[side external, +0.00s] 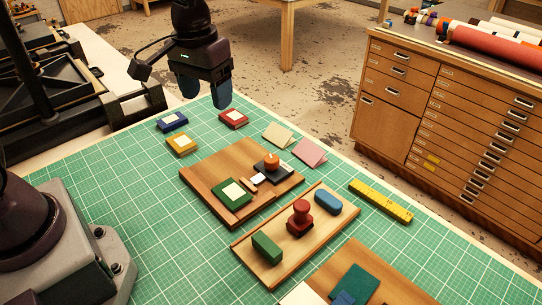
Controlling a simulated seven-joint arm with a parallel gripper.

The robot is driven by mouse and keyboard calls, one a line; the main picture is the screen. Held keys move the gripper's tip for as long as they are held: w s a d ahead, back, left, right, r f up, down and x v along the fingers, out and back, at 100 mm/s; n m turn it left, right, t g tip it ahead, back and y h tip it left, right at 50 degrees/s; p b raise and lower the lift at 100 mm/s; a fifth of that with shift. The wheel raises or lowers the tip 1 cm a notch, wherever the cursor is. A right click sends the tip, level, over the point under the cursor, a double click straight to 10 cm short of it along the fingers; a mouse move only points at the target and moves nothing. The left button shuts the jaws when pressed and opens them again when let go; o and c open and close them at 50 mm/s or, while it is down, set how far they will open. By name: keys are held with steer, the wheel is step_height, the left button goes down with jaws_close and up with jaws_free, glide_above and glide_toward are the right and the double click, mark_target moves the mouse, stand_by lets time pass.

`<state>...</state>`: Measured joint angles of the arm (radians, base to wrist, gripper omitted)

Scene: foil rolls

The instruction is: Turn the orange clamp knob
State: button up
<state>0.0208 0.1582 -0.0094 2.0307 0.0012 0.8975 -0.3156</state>
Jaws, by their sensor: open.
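The orange clamp knob (271,162) sits on a dark block on a wooden board (205,169) in the middle of the green mat. A small white piece and a light wooden piece lie beside the dark block. My gripper (207,97) is open and empty. It hangs above the far edge of the mat, up and to the left of the knob and well apart from it. Its two blue-grey fingers point down. The far side of the knob is hidden.
A green pad (231,193) lies on the board's near part. In front, a tray (287,258) holds a red stamp (300,217), a green block (267,246) and a blue block (328,202). Blue, yellow and red pads lie behind the board. A yellow ruler (380,201) lies at right.

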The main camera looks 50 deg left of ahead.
mark_target(271, 158)
steer(key=w+d+f+n, duration=0.1)
steer(key=w+f+n, duration=0.95)
steer(key=w, duration=0.25)
steer(key=f, duration=1.1)
steer(key=shift+w+d+f, duration=0.15)
steer(key=shift+w+f, duration=0.2)
steer(key=shift+f, duration=0.05)
steer(key=shift+c, duration=0.4)
steer(key=c, duration=0.8)
steer(key=shift+c, duration=0.2)
